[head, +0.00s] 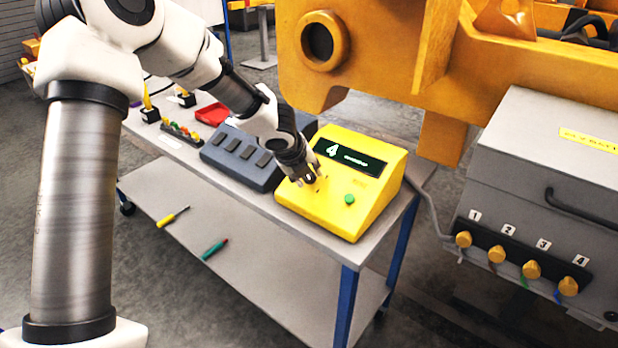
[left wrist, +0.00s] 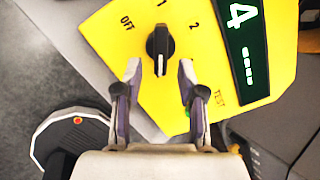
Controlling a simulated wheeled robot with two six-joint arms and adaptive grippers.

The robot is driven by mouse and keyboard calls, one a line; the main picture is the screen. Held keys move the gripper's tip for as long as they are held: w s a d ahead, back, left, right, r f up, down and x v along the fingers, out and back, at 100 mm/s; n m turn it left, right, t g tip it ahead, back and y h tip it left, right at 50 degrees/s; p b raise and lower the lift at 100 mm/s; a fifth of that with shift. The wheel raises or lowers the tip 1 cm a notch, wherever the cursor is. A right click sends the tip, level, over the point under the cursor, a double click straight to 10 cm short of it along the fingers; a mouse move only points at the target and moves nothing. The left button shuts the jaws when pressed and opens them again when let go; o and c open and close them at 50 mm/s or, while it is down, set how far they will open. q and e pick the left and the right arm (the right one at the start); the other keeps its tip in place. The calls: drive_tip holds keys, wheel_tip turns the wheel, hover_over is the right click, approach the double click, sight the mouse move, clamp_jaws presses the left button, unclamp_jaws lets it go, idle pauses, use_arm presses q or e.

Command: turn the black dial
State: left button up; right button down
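The black dial (left wrist: 160,45) sits on the sloped face of a yellow control box (head: 365,200). The left wrist view shows OFF, 1, 2 and TEST printed around it. The dial's long grip lies upright in that view, with a white line at its lower end. My left gripper (head: 309,180) is over the left part of the box face and hides the dial in the head view. In the left wrist view its two fingers (left wrist: 160,75) are open and empty, one to each side just below the dial, apart from it. My right gripper is not in view.
The box has a lit display (head: 348,158) reading 4 and a green button (head: 349,198). A dark grey switch unit (head: 240,153) and a red tray (head: 213,114) stand left on the bench. A large orange casting (head: 380,60) and a grey cabinet (head: 540,150) are to the right.

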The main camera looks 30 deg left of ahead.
use_arm(q)
drive_tip(key=v, duration=0.9)
drive_tip(key=shift+r, duration=0.2)
drive_tip(key=shift+s+d, duration=0.1)
drive_tip(key=shift+s, duration=0.05)
